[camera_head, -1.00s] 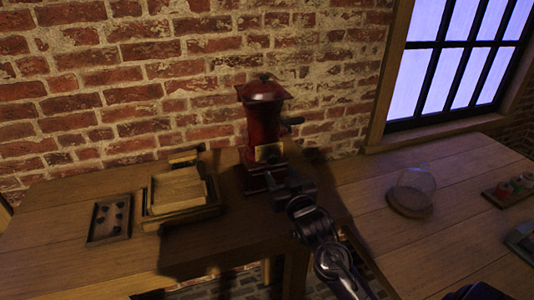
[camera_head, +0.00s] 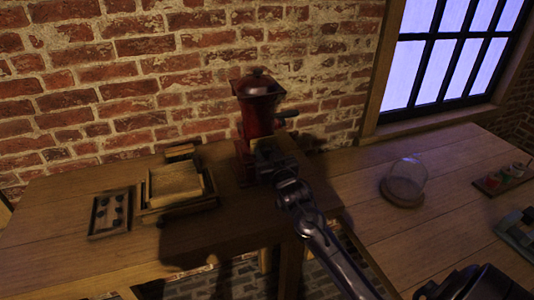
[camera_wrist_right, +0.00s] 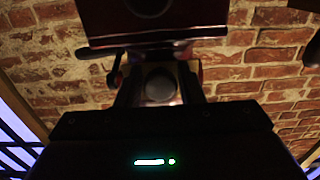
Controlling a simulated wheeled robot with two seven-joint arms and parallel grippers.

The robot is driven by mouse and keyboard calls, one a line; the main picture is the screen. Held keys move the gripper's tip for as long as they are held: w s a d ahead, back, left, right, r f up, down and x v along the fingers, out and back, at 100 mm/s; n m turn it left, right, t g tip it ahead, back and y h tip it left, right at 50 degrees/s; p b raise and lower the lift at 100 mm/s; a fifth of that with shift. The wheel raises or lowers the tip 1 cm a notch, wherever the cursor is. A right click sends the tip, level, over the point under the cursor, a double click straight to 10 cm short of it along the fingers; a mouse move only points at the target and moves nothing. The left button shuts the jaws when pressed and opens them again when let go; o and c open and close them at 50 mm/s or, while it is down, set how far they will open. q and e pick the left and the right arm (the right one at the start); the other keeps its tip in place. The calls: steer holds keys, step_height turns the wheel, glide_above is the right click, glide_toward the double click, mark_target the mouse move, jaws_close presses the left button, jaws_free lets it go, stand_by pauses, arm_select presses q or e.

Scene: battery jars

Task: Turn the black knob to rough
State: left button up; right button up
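A dark red grinder (camera_head: 258,108) stands on the wooden table against the brick wall, with a dark side handle (camera_head: 286,114) on its right. My right gripper (camera_head: 266,158) is at the front of the grinder's lower body and hides part of it. Gaps seem to show on both sides of the knob; contact is unclear. The red grinder body (camera_wrist_right: 150,28) fills the top of that view. The knob's setting is not readable. My left gripper is not in view.
A wooden box (camera_head: 146,207) and a small tray with dark pieces (camera_head: 98,222) lie left of the grinder. A glass dome (camera_head: 408,174) and a rack of small jars (camera_head: 493,182) stand on the right table. A window is at the upper right.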

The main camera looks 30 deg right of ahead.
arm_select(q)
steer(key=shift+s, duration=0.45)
arm_select(e)
steer(key=c, duration=0.5)
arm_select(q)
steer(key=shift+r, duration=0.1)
arm_select(e)
steer(key=m+p, duration=0.2)
steer(key=m, duration=0.3)
steer(key=shift+r+m, duration=0.1)
steer(key=shift+m, duration=0.2)
arm_select(q)
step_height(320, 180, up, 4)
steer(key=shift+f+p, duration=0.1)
steer(key=shift+p, duration=1)
arm_select(e)
steer(key=m, duration=0.6)
steer(key=shift+m, duration=0.3)
steer(key=o, duration=0.9)
